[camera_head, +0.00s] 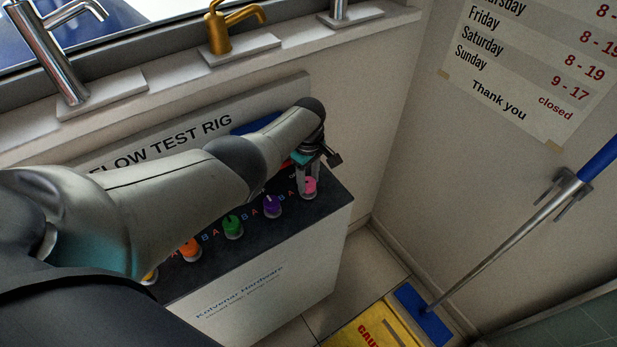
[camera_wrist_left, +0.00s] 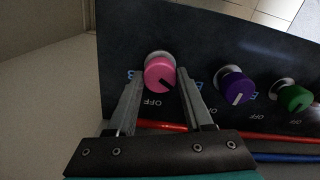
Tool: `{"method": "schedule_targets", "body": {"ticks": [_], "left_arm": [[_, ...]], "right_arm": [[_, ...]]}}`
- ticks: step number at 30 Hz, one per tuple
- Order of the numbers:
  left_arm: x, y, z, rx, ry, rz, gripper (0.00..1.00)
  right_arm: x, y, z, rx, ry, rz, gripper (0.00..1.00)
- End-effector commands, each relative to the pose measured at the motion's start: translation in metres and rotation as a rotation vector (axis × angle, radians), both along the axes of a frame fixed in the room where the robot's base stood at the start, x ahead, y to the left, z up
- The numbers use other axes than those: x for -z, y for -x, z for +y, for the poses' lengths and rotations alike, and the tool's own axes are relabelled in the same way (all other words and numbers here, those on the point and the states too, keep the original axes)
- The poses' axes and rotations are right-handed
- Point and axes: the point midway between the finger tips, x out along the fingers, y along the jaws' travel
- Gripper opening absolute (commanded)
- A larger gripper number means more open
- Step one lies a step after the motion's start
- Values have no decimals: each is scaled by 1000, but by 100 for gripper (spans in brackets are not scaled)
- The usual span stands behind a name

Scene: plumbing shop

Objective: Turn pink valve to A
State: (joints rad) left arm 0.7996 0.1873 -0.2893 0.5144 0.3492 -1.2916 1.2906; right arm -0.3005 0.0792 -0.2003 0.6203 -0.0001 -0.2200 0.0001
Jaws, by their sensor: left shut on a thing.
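The pink valve (camera_head: 310,186) is the rightmost knob on the dark top of the test rig (camera_head: 270,290). It also shows in the wrist view, where the pink valve (camera_wrist_left: 158,72) has a black pointer mark aimed down and right. The word OFF is printed below it and a blue letter shows at its left; the area at its right is partly hidden by a finger. My left gripper (camera_head: 309,176) points down at the valve, its two fingers on either side of it. In the wrist view the left gripper (camera_wrist_left: 161,80) is shut on the pink valve. My right gripper is not in view.
Beside it stand a purple valve (camera_head: 272,206), a green valve (camera_head: 233,227) and an orange valve (camera_head: 190,248). Red and blue pipes run behind the knobs. Faucets stand on the ledge above. A yellow caution sign (camera_head: 365,328) and a blue-handled mop (camera_head: 520,235) are at the right.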

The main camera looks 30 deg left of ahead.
Motion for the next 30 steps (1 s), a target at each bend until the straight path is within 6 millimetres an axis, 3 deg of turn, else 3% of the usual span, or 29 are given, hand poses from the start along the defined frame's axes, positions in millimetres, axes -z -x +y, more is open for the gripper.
{"method": "schedule_targets", "body": {"ticks": [6, 7, 14, 23, 30], "left_arm": [[-1, -1, 2, -3, -2, -1, 0], [-1, -1, 2, -3, -2, -1, 53], [0, 0, 1, -2, -1, -1, 79], [-2, 0, 0, 0, 0, -1, 81], [-26, 0, 0, 0, 1, -2, 81]], "right_arm": [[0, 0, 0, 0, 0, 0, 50], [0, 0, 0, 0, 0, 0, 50], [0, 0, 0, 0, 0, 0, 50], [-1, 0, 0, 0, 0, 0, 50], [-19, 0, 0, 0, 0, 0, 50]]}}
